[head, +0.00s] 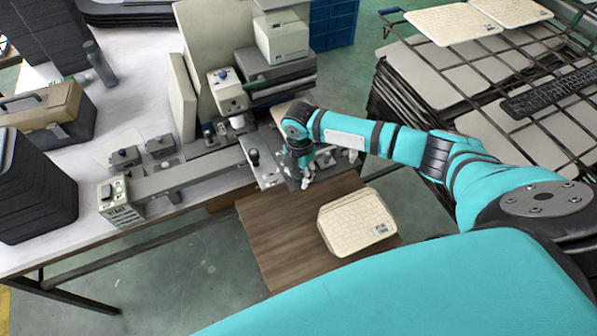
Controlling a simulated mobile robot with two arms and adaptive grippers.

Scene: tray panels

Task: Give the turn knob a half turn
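Several small knobs show on the grey bench machine, and I cannot tell for certain which is the turn knob. A black upright knob (253,156) stands on the metal plate at the machine's right end. My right gripper (304,179) points down over the right part of that plate, to the right of the black knob and apart from it. Its fingertips are small and partly lost against the metal fittings, so whether it is open or shut is unclear. My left gripper is out of the picture.
A wooden board (283,243) with a stack of cream panels (356,222) lies in front of the machine. A wire rack (480,75) with panels stands at right. Small control boxes (125,157), a tan case (45,112) and black stacks (35,185) occupy the table's left.

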